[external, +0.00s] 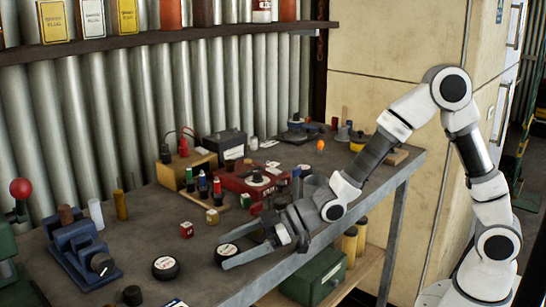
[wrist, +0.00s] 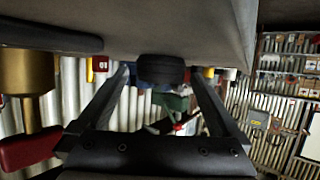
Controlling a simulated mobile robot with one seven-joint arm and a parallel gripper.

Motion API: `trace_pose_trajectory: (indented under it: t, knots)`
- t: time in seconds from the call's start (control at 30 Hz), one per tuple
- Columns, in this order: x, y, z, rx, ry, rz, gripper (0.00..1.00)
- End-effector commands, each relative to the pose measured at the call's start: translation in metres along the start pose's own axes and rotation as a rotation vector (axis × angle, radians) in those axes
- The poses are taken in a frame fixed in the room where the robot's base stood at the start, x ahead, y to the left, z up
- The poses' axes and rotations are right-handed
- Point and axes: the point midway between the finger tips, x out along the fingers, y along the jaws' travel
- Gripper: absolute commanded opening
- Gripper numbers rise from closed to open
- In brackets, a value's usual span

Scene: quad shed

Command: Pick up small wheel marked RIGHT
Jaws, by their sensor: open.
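A small black wheel (external: 227,252) with a pale marked face lies on the grey workbench near its front edge. A second similar wheel (external: 165,267) lies to its left; the markings on both are too small to read. My gripper (external: 224,252) is low over the bench, open, with its two fingers on either side of the nearer wheel. The wrist view looks upside down, with the bench at the top. There the dark ribbed wheel (wrist: 161,69) sits between the spread fingertips of my gripper (wrist: 162,75), with gaps on both sides.
A small red block (external: 186,230) and a yellowish block (external: 212,216) stand behind the wheels. A blue vise-like tool (external: 80,250) is at the left. A red case (external: 250,182) and several bottles fill the back. The bench between the two wheels is clear.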

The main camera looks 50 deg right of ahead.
Motion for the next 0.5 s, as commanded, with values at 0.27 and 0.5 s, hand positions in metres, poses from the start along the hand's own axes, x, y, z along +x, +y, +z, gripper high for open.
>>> trace_pose_trajectory:
  t: [0.27,0.5]
  knots:
    - [-0.0006,0.0002,-0.0001,0.000,0.000,0.000,0.71]
    - [-0.0008,0.0003,-0.0001,0.000,0.000,0.000,0.28]
